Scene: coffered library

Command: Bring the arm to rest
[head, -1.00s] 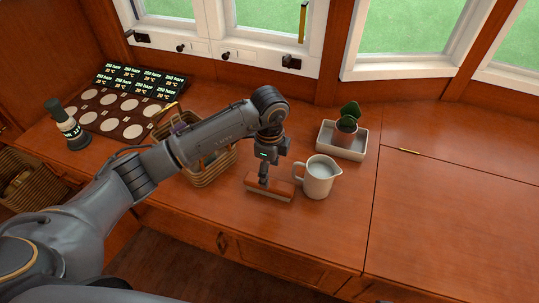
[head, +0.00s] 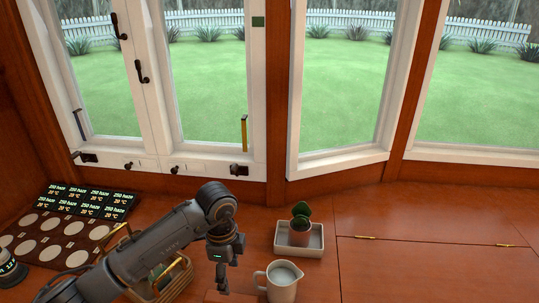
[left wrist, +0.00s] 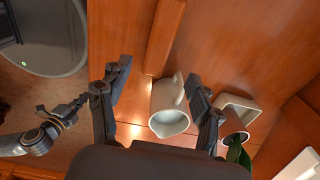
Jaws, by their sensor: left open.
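My left arm reaches in from the left in the head view, bent at its dark joint over the wooden counter (head: 380,275). My left gripper (head: 222,284) points down, just left of the white pitcher (head: 282,284). In the left wrist view the left gripper's fingers (left wrist: 155,92) are spread apart with nothing gripped. The pitcher (left wrist: 170,115) shows between and beyond them, and a wooden block (left wrist: 164,38) lies above it in the picture. What seems to be my right gripper (left wrist: 68,112) is small at the left of that view; its jaws are unclear.
A potted plant (head: 300,226) stands in a white tray (head: 309,248) behind the pitcher. A wicker basket (head: 172,286) is partly hidden behind my left arm. A board with pale discs (head: 47,251) and dark labelled cards (head: 92,203) lie at left. The right counter is clear.

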